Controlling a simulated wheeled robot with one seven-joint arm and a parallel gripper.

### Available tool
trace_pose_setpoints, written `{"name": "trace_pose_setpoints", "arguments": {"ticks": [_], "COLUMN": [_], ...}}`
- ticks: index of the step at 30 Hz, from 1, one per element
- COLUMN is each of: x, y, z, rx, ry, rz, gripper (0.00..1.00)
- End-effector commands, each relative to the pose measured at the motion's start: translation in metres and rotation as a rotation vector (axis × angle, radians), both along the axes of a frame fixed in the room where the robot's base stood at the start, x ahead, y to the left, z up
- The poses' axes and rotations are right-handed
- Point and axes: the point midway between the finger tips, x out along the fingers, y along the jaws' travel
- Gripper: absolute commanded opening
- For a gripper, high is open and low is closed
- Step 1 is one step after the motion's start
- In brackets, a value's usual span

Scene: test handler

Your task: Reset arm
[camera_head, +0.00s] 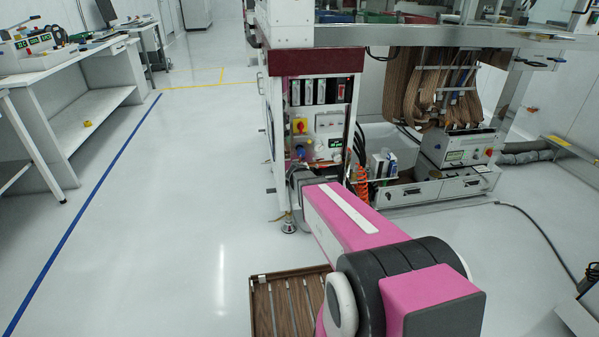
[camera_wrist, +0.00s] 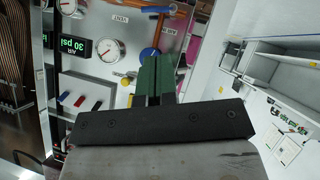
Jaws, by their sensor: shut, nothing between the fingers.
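My pink and grey arm reaches forward from the bottom of the head view toward the test handler (camera_head: 320,100), a machine with a dark red band and a front panel of switches and gauges. My gripper (camera_wrist: 160,62) shows in the wrist view as two dark green fingers side by side, closed together with nothing between them. Behind the fingers is a grey panel (camera_wrist: 100,88) with round gauges, a green "30 psi" display and orange and blue pipes. In the head view my gripper is hidden behind the arm or too small to make out.
A white workbench (camera_head: 75,75) stands at the left, with a blue floor line (camera_head: 95,195) beside it. A brown slatted tray (camera_head: 262,310) lies low beside my arm. The floor at left centre is clear.

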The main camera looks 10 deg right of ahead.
Motion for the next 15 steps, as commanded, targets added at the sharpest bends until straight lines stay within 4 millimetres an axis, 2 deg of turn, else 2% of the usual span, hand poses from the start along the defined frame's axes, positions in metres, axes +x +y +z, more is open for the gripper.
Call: {"name": "trace_pose_setpoints", "arguments": {"ticks": [5, 8, 11, 15], "x": [-0.014, -0.039, -0.079, -0.148], "y": [-0.007, -0.018, -0.029, -0.032], "z": [0.002, 0.003, 0.003, 0.001], "rx": [0.005, 0.019, 0.049, 0.126], "ry": [0.032, 0.103, 0.226, 0.459], "rz": [-0.04, -0.108, -0.192, -0.272], "gripper": [0.0, 0.0, 0.0, 0.0]}}
